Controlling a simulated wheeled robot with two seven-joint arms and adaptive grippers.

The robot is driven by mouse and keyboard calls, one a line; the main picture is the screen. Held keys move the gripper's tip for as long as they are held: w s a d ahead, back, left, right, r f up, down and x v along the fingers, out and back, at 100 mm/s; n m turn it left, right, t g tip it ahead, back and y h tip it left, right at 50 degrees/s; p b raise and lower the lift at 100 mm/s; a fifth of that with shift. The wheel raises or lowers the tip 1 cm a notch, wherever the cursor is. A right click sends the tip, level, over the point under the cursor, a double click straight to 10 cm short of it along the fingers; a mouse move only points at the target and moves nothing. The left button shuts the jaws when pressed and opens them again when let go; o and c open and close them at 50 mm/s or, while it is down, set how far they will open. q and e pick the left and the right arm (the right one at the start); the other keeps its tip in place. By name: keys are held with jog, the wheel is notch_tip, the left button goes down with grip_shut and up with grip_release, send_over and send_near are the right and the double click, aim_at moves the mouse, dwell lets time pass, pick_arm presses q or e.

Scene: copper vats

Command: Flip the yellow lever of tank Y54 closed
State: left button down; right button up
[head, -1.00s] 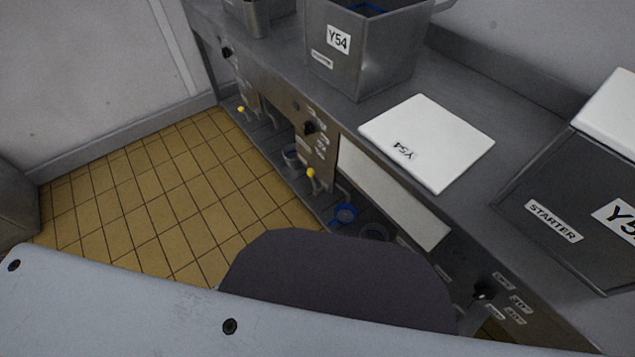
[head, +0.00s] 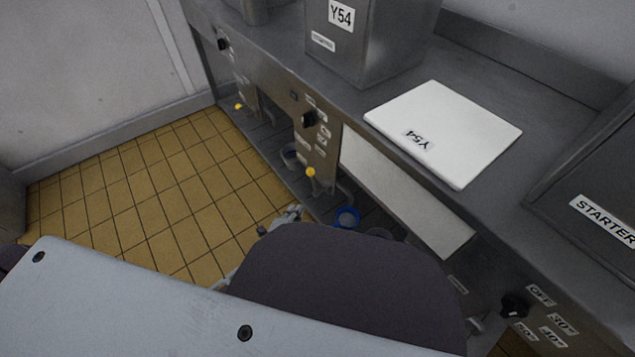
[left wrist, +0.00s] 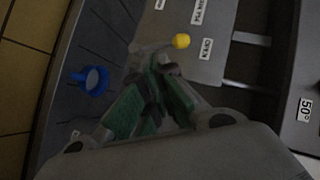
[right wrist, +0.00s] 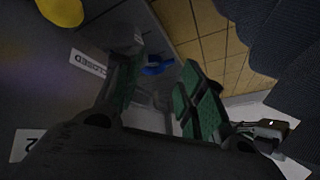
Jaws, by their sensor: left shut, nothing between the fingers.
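The metal tank Y54 (head: 345,48) stands on the counter at the top. Below it, a yellow lever knob (head: 310,172) sticks out low on the labelled panel; a yellow knob (left wrist: 181,41) also shows in the left wrist view. My left gripper (head: 292,212) is partly hidden behind my arm, low in front of the counter. In its wrist view its green-padded fingers (left wrist: 152,68) are shut and empty, just short of the knob. My right gripper (right wrist: 160,85) is open and empty, near a "CLOSED" label (right wrist: 88,63) and a large yellow knob (right wrist: 62,10).
Another yellow knob (head: 239,106) sits farther along the counter front. A white lid marked Y54 (head: 440,130) lies on the counter. A blue-rimmed round vessel (head: 347,217) is on the low shelf. Tiled floor (head: 150,200) is free at left.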

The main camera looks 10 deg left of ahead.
aim_at(313, 180)
pick_arm(q)
jog(key=shift+m+t+h, duration=0.7)
jog(key=shift+m+h, duration=0.1)
jog(key=shift+m, duration=0.1)
jog(key=shift+w+d+r+b, duration=0.4)
jog(key=shift+d+r, duration=0.15)
jog(key=shift+d, duration=0.1)
jog(key=shift+w+d+r+b, duration=0.25)
jog(key=shift+d+r+b, duration=0.15)
jog(key=shift+d+r, duration=0.25)
jog(key=shift+w+d+r+b, duration=0.35)
jog(key=shift+d+r+b, duration=0.1)
jog(key=shift+d, duration=0.25)
pick_arm(e)
jog(key=shift+w+a+r+t, duration=0.15)
jog(key=shift+w+r, duration=0.2)
jog(key=shift+r, duration=0.3)
jog(key=shift+w+a+r+t, duration=0.15)
jog(key=shift+w+r, duration=0.15)
jog(key=shift+r, duration=0.35)
pick_arm(q)
jog(key=shift+w, duration=0.15)
